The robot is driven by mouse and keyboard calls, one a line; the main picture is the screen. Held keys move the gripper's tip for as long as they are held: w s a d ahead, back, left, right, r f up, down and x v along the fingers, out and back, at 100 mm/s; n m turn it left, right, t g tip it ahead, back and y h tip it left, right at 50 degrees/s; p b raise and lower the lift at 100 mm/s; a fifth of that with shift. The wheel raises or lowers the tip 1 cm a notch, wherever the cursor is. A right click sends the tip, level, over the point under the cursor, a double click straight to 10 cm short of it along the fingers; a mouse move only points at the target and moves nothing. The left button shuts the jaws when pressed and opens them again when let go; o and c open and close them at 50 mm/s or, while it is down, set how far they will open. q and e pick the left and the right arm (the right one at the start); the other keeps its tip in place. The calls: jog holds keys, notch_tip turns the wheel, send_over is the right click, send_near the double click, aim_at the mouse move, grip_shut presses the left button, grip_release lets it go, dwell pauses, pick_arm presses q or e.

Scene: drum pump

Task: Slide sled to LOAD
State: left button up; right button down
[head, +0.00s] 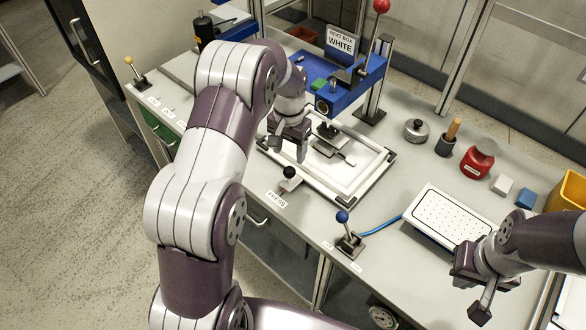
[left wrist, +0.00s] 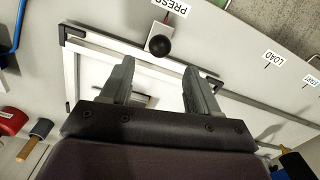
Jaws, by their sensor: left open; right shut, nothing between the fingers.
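The sled seems to be the white frame with black corners (head: 375,178), lying on the table at the PRESS label (head: 277,200); its edge also shows in the left wrist view (left wrist: 70,75). A black ball knob (head: 289,172) stands at the frame's near edge, and it shows in the left wrist view (left wrist: 160,45). The LOAD label (left wrist: 272,58) is to the right in the left wrist view. My left gripper (head: 290,150) is open and empty above the frame, close to the knob, which is not between the fingers. My right gripper (head: 478,290) is shut and empty.
A blue press (head: 345,95) with a red-ball lever (head: 381,6) stands behind the frame. A blue-knob lever (head: 343,217) and a white perforated plate (head: 450,215) are to the right. A yellow-knob lever (head: 129,62) is at the far left.

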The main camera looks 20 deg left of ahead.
aim_at(290, 177)
pick_arm(q)
jog(key=f, duration=0.1)
jog(key=s+f+p, duration=0.1)
jog(key=f, duration=0.1)
jog(key=shift+s+d+f, duration=0.1)
jog(key=shift+s+f, duration=0.05)
jog(key=f, duration=0.2)
jog(key=w+f, duration=0.1)
jog(key=f, duration=0.2)
jog(key=f+p, duration=0.1)
jog(key=f, duration=0.1)
jog(key=shift+w+f, duration=0.15)
jog(key=shift+f, duration=0.15)
jog(key=shift+s+f, duration=0.25)
jog(key=shift+w+f, duration=0.1)
pick_arm(e)
notch_tip(290, 177, up, 3)
jog(key=shift+s+f, duration=0.15)
jog(key=shift+f, duration=0.05)
